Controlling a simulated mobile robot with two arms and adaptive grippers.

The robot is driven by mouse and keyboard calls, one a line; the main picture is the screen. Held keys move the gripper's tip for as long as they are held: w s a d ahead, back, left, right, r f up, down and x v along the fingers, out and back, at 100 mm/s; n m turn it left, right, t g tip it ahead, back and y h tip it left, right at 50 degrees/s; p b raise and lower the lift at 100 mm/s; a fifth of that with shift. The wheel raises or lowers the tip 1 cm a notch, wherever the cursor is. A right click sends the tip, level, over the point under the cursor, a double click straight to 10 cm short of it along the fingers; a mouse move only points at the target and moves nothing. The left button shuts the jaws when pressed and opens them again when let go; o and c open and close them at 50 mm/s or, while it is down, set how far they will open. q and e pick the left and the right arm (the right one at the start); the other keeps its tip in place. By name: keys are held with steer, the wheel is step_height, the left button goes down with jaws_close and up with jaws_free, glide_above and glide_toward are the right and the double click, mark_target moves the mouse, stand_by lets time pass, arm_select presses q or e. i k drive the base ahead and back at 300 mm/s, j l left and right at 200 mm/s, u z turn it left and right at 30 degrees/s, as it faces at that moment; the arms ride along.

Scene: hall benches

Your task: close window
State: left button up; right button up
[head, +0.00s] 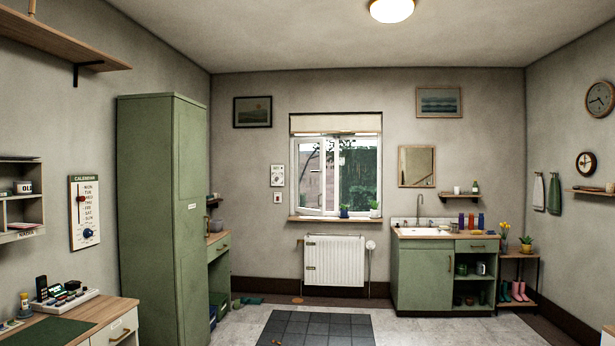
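The window (337,174) is in the back wall, in the middle of the head view, with white frames and a rolled blind (335,123) at its top. Its left sash (296,178) looks swung inward, standing at an angle to the frame; how far is hard to tell from here. The right half shows dark greenery behind the glass. A wooden sill (334,219) runs below, with a small plant in a blue pot (344,211) and another plant (375,208) at its right. Neither of my grippers is in view.
A white radiator (334,261) hangs under the sill. A dark floor mat (317,328) lies in front on open floor. A tall green cabinet (162,220) stands left, and a sink unit (442,270) stands right. A desk (85,320) is at the near left.

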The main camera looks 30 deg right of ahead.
mark_target(322, 196)
steer(key=i+l+z, duration=0.4)
steer(key=i, duration=0.35)
steer(key=i+l+z, duration=0.25)
steer(key=i, duration=0.8)
steer(key=i+z, duration=0.25)
steer(key=i, duration=5.15)
steer(key=l, duration=0.1)
